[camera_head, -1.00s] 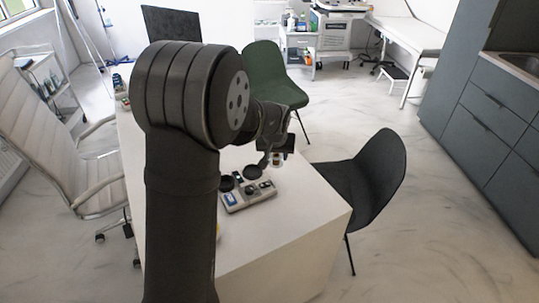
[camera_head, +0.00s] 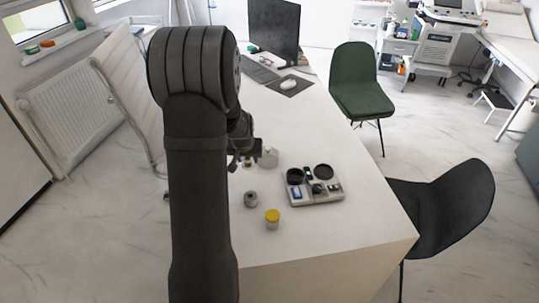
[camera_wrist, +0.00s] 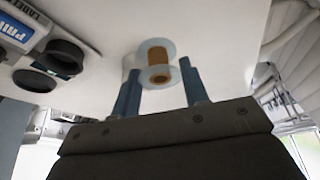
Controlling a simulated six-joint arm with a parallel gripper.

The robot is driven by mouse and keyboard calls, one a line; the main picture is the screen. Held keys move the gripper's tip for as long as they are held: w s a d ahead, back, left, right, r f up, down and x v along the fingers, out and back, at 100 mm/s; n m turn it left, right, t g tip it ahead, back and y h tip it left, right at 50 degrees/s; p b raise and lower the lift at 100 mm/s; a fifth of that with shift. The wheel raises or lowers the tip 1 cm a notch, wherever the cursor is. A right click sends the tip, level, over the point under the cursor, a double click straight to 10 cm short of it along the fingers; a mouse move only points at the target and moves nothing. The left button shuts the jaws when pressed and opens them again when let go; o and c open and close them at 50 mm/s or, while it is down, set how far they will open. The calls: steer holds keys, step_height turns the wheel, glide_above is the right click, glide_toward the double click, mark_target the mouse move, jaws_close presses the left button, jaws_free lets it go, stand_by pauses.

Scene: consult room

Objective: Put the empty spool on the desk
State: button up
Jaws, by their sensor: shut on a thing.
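The empty spool (camera_wrist: 158,50) has pale clear flanges and a brown core. In the wrist view it sits between the two blue-grey fingertips of my gripper (camera_wrist: 158,68), which is shut on it. In the head view my gripper (camera_head: 245,152) is over the white desk (camera_head: 345,230), left of the tray, and the spool (camera_head: 247,164) shows only as a small brownish spot below it, partly hidden by my arm. I cannot tell whether the spool touches the desk top.
A grey tray (camera_head: 325,199) with dark round wells stands right of my gripper. A whitish container (camera_head: 269,157) is close beside the gripper. A grey round piece (camera_head: 250,199) and a yellow-capped jar (camera_head: 272,219) stand nearer.

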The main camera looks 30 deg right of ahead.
mark_target(246, 168)
steer(key=shift+w+a+f, duration=0.15)
steer(key=shift+a+f, duration=0.15)
steer(key=shift+f, duration=3.15)
steer(key=shift+f, duration=0.55)
steer(key=o, duration=1)
steer(key=v, duration=1.7)
steer(key=shift+r, duration=0.15)
steer(key=x, duration=1.7)
